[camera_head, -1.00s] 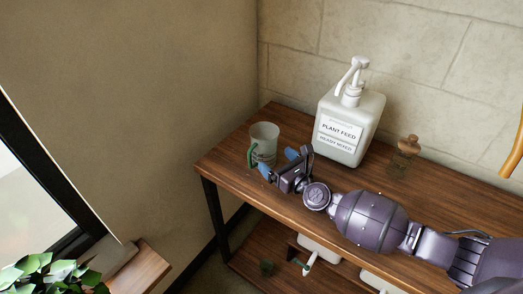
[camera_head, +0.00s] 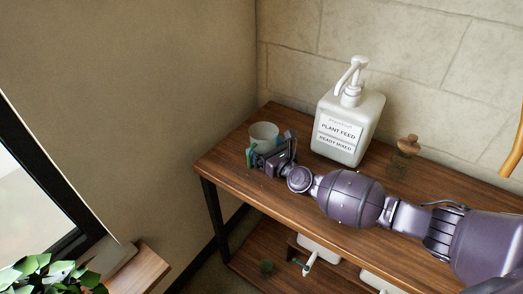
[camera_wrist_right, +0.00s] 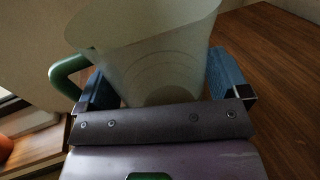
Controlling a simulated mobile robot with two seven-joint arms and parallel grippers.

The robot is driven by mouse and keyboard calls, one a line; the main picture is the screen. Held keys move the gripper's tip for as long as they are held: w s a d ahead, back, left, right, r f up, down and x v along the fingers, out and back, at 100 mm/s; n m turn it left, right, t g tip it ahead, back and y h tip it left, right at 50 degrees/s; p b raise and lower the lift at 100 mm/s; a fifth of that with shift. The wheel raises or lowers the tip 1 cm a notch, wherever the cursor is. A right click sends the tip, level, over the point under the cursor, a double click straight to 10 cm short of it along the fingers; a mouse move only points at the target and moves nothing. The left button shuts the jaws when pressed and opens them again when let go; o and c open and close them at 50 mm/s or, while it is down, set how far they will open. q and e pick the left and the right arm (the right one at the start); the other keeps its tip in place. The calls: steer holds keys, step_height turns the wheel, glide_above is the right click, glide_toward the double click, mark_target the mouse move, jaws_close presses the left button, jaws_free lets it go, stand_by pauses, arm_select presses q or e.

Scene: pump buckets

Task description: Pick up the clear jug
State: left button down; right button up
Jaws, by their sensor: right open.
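The clear jug (camera_head: 264,131) stands upright on the left end of the wooden shelf top, its lower part hidden behind my right gripper (camera_head: 262,157) in the head view. In the right wrist view the jug (camera_wrist_right: 150,60) fills the space between the blue fingers of my right gripper (camera_wrist_right: 158,82), with its green handle (camera_wrist_right: 66,74) to the left, outside the left finger. The right gripper is open, one finger on each side of the jug. Whether the fingers touch it, I cannot tell. My left gripper is not in view.
A white plant feed pump bottle (camera_head: 347,125) stands behind and right of the jug. A small glass bottle with a wooden stopper (camera_head: 404,158) is farther right. The wooden shelf top (camera_head: 226,160) ends close to the jug's left. A leafy plant (camera_head: 50,275) is at lower left.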

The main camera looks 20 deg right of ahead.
steer(key=c, duration=0.7)
steer(key=shift+r, duration=0.1)
